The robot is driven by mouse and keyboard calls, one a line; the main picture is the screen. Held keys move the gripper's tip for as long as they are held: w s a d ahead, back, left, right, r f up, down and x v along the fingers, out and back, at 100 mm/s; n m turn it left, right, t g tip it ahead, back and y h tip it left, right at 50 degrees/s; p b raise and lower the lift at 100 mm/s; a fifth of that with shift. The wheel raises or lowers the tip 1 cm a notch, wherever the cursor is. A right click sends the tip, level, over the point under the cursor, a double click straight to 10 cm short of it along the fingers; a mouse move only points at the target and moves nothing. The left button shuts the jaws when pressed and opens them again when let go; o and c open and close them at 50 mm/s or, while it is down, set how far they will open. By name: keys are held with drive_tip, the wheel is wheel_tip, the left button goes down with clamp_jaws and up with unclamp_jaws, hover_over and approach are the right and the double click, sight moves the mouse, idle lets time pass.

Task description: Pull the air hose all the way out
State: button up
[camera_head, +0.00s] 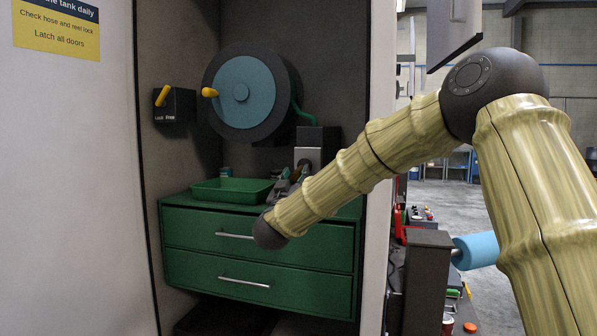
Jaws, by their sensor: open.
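The hose reel (242,92) is a blue disc with a dark rim, mounted at the back of the open cabinet. A yellow crank knob (210,92) sits at its left. The green air hose (298,108) runs down the reel's right side and bends right toward a dark block (318,138); its end cannot be made out. A yellow lever (163,95) stands nearly upright on a box (175,107) marked Lock and Free. My gripper (300,173) is open, below the hose and in front of a grey fitting (308,157). My wrist partly hides it.
A green tray (232,191) rests on a green two-drawer chest (258,252) below the reel. Both drawers look shut. The cabinet's right wall (380,100) stands close to my arm. A dark post (428,280) and a blue cylinder (475,250) are at the lower right.

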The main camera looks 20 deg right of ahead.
drive_tip(key=shift+x, duration=1.2)
clamp_jaws()
